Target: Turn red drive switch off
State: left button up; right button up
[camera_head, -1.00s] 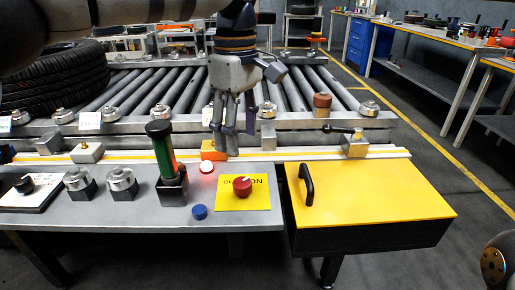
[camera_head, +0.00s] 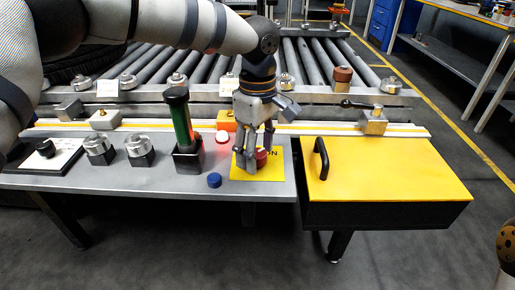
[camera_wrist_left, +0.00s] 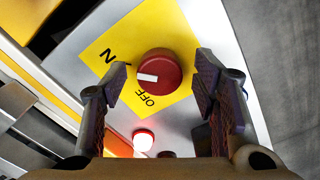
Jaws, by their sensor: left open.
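The red drive switch (camera_head: 262,157) is a round knob on a yellow plate (camera_head: 272,174), partly hidden behind my left gripper (camera_head: 253,161) in the head view. In the left wrist view, the red knob (camera_wrist_left: 167,63) lies between the two open fingers (camera_wrist_left: 160,80), with a gap on each side. Its white mark points left, on the side of the letter N; the word OFF is printed below the knob. The fingers point down over the plate and hold nothing. My right gripper is not in view.
An orange block (camera_head: 227,121) is behind. A yellow-topped box (camera_head: 390,170) with a black handle (camera_head: 321,158) is at right.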

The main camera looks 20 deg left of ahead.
pick_arm(q)
jog(key=c, duration=1.2)
jog(key=shift+o, duration=0.2)
jog(key=shift+r+n, duration=0.1)
jog(key=shift+n, duration=0.2)
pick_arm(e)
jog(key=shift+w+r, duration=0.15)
pick_arm(q)
jog(key=n+p, duration=0.1)
jog(key=n, duration=0.1)
jog(key=shift+r+n, duration=0.1)
jog(key=shift+n, duration=0.2)
jog(key=n+p, duration=0.1)
jog(key=n, duration=0.3)
jog(key=shift+n, duration=0.3)
jog(key=n+p, duration=0.1)
jog(key=n, duration=0.4)
jog(key=n+p, duration=0.1)
jog(key=n, duration=0.4)
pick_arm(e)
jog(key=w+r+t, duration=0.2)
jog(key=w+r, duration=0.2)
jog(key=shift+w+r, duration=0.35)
pick_arm(q)
jog(key=shift+f, duration=0.2)
